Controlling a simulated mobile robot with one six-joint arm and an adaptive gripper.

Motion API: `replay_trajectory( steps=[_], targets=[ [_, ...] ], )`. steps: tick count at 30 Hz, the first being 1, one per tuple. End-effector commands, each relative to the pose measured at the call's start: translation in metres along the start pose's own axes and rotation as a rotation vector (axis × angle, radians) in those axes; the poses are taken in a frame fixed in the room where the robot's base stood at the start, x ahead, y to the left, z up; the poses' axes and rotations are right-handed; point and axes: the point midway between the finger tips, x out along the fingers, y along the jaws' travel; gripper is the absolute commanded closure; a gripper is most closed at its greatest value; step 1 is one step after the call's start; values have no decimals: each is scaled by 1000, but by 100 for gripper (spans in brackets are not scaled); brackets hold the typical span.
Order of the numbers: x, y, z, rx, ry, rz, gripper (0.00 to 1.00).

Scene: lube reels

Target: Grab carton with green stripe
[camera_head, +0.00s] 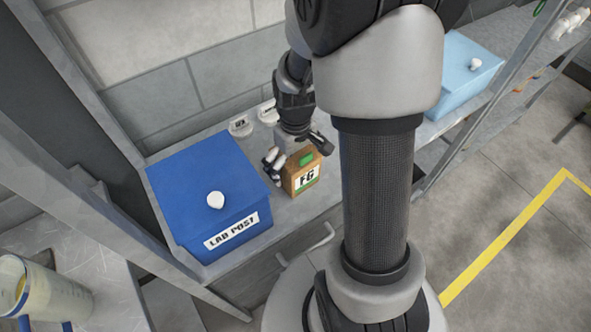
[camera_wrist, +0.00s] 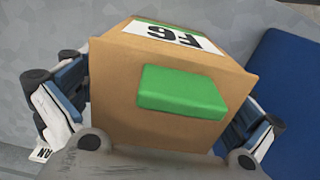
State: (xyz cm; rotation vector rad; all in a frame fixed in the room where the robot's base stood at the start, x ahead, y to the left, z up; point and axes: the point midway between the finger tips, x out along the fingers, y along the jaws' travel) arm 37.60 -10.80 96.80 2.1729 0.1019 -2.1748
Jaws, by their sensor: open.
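My gripper (camera_head: 292,157) is at the carton. In the wrist view its two fingers (camera_wrist: 165,148) are open, one on each side of the carton. The left finger is close to the carton's side; I cannot tell whether either finger touches it.
A blue lidded box (camera_head: 190,190) labelled "LAB POST" stands left of the carton on the shelf (camera_head: 312,202). Small white labelled items (camera_head: 240,126) lie behind. A light blue box (camera_head: 468,72) is to the right. A jug (camera_head: 40,292) stands at lower left.

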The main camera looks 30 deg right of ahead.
Motion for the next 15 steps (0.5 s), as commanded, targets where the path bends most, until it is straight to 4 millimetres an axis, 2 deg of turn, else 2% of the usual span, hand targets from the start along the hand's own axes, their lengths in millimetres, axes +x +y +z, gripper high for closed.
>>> replay_trajectory(
  steps=[4, 15],
  targets=[
    [-2, 0, 0, 0, 1, 0, 1],
    [-2, 0, 0, 0, 1, 0, 26]
  ],
)
